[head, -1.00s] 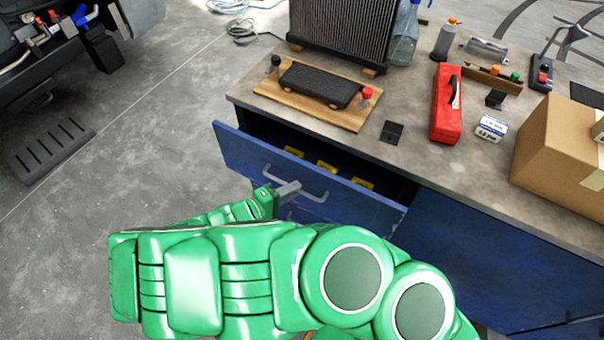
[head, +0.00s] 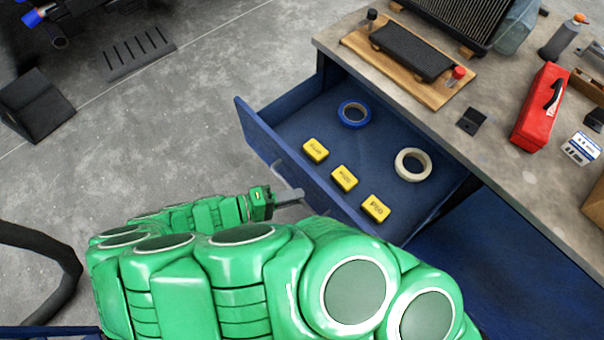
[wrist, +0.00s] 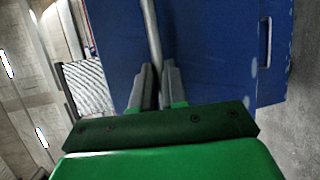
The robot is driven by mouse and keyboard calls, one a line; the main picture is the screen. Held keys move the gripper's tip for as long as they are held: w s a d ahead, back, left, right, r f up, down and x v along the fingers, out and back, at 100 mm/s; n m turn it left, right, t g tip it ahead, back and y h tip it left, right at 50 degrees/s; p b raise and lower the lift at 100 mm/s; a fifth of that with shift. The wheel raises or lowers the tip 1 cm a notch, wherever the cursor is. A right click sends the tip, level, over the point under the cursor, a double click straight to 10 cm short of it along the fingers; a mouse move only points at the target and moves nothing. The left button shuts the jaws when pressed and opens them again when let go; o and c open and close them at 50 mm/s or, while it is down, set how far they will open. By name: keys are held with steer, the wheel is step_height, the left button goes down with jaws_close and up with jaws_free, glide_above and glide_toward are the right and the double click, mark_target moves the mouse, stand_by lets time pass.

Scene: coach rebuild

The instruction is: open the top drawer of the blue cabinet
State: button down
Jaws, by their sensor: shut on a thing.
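The top drawer (head: 262,134) of the blue cabinet (head: 520,250) stands well open in the head view. Its inside shows several yellow blocks, a blue tape roll and a cream tape roll. My gripper (head: 298,194) is at the drawer's front, shut on the grey bar handle (head: 282,172). In the wrist view the two fingers of my gripper (wrist: 157,82) close around the handle bar (wrist: 152,35), with the blue drawer front (wrist: 210,50) behind. My green arm hides part of the drawer front and handle in the head view.
The worktop (head: 440,110) above carries a wooden board (head: 425,88), a red toolbox (head: 541,108), a small white box (head: 580,147) and a radiator. A black hose (head: 50,260) lies on the floor at left.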

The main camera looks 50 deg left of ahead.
steer(key=shift+s+f, duration=0.1)
steer(key=shift+s, duration=0.2)
steer(key=c, duration=1.2)
jaws_free()
steer(key=shift+v, duration=3.9)
